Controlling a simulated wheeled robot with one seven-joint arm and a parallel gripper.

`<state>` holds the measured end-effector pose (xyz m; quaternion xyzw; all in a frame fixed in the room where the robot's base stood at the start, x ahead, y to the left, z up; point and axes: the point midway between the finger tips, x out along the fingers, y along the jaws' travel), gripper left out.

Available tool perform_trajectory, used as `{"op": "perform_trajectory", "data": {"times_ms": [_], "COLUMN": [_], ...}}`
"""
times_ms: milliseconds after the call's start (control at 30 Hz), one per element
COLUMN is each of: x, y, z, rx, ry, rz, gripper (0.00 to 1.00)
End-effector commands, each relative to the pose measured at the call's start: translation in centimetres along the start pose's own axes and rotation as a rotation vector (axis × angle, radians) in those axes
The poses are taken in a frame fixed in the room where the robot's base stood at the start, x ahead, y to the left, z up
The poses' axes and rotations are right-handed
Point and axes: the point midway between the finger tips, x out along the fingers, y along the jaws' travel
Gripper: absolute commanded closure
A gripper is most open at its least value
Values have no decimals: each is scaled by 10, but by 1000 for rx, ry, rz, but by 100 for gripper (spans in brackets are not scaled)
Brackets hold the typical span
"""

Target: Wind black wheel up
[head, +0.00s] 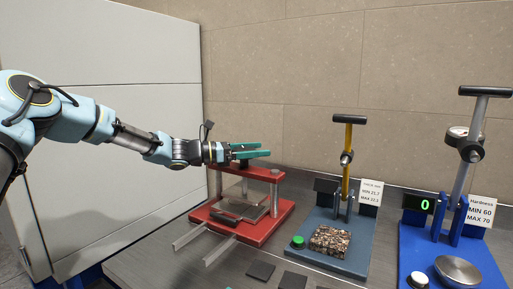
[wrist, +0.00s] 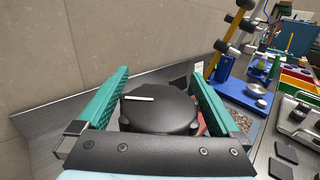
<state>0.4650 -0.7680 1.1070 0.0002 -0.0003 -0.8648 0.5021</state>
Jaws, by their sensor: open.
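The black wheel (wrist: 158,108) is a round knob with a white mark on its top, seen large in the wrist view. It sits on top of the red press (head: 262,176), and in the head view it is mostly hidden by my gripper. My gripper (head: 268,150) is open, with its green fingers reaching to the right over the press. In the wrist view, the green fingers of my gripper (wrist: 160,88) stand on either side of the wheel, with a gap visible on the left. Contact on the right side cannot be told.
A blue-grey device with a yellow lever (head: 348,160) stands right of the press, bearing a speckled block (head: 330,241). A blue hardness tester (head: 455,262) is further right. Dark square pieces (head: 261,271) lie in front. A tiled wall (head: 300,70) is behind.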

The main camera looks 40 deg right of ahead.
Motion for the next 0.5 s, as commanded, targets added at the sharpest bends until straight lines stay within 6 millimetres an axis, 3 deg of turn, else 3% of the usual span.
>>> {"op": "perform_trajectory", "data": {"times_ms": [300, 500], "x": [2, 2], "y": [0, 0], "z": [0, 0], "rx": [0, -1], "ry": [0, 0], "rz": [1, 0], "gripper": [1, 24]}}
